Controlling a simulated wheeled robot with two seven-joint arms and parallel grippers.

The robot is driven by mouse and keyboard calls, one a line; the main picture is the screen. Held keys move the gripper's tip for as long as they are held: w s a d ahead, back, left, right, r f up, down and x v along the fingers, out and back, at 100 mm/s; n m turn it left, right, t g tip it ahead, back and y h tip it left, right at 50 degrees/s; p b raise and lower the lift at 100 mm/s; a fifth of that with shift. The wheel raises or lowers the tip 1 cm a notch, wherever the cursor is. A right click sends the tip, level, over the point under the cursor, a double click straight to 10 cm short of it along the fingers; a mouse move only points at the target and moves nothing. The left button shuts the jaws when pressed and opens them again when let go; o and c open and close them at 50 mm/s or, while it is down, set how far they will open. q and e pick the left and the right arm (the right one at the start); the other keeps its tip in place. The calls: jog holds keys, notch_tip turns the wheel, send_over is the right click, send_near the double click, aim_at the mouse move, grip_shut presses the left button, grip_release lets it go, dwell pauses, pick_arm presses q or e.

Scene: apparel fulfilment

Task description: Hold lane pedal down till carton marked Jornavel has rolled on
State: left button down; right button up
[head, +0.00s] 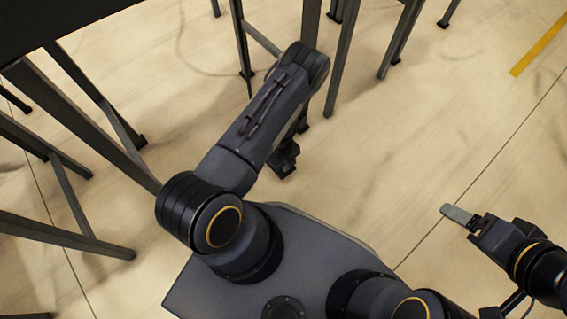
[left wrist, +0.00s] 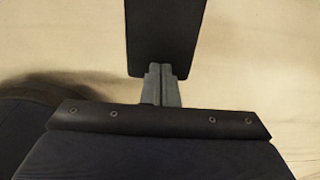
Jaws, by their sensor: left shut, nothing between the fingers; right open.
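My left gripper (left wrist: 160,72) is shut and empty in the left wrist view, its grey fingers side by side. The fingertips meet the near edge of a flat dark plate (left wrist: 165,35), which looks like the lane pedal. I cannot tell whether they press on it or how far down it is. In the head view the left gripper (head: 284,160) is low near the floor, partly hidden by my forearm. My right gripper (head: 459,215) is open and empty, above bare floor at the right. No carton and no Jornavel marking shows in either view.
Dark metal stand legs (head: 245,50) rise at the top, close to my left arm. More frame legs (head: 75,200) and a dark top (head: 50,20) fill the left side. A yellow floor stripe (head: 540,45) lies at upper right. The floor (head: 420,130) at centre right is clear.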

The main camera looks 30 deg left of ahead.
pick_arm(q)
notch_tip(320, 180, up, 12)
jog(key=p, duration=0.5)
jog(key=shift+s+d, duration=0.2)
jog(key=shift+d, duration=0.05)
jog(key=shift+r, duration=0.1)
